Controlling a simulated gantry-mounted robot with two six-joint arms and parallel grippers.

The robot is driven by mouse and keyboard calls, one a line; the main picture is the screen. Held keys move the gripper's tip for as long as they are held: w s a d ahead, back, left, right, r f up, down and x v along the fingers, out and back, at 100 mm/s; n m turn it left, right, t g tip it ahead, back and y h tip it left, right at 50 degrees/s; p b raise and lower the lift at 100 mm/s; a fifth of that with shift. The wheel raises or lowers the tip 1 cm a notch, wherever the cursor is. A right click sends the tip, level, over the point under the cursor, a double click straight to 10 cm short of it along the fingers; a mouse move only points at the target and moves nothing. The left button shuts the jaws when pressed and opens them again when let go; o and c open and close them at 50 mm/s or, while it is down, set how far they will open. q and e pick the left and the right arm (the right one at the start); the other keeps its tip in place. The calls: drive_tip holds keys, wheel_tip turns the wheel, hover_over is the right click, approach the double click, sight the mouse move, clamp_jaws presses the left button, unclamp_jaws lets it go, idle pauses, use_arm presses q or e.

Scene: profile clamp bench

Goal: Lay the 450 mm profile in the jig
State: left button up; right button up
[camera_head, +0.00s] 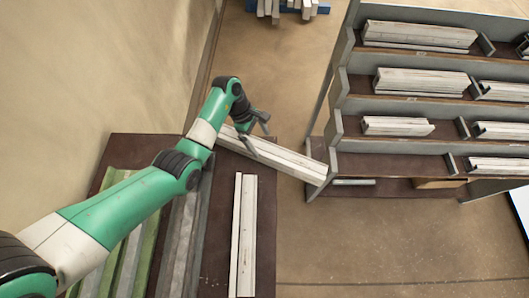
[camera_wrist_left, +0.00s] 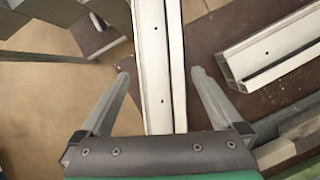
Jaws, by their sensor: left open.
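A long pale aluminium profile (camera_head: 286,163) lies at a slant, one end over the back of the brown bench and the other out towards the rack. My left gripper (camera_head: 258,134) is open over it. In the left wrist view the same profile (camera_wrist_left: 151,55) runs between the spread fingers (camera_wrist_left: 162,78), with a gap on each side. A second pale profile (camera_head: 243,235) lies on the bench; its end also shows in the left wrist view (camera_wrist_left: 272,48). Which profile is 450 mm I cannot tell. Grey rails (camera_head: 180,250), possibly the jig, lie partly behind my arm.
A rack (camera_head: 398,103) with several shelves of profiles stands at the right. Green strips (camera_head: 130,265) lie on the bench's left side. The brown bench (camera_head: 216,225) has a narrow bare strip. A blue stand (camera_head: 287,8) with pieces is at the back. Floor is open at lower right.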

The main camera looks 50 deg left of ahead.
sight(265, 150)
use_arm(q)
drive_tip(key=b+x, duration=0.1)
drive_tip(key=x, duration=0.3)
drive_tip(key=shift+f+b, duration=0.3)
drive_tip(key=shift+f, duration=0.1)
drive_tip(key=shift+r, duration=0.1)
clamp_jaws()
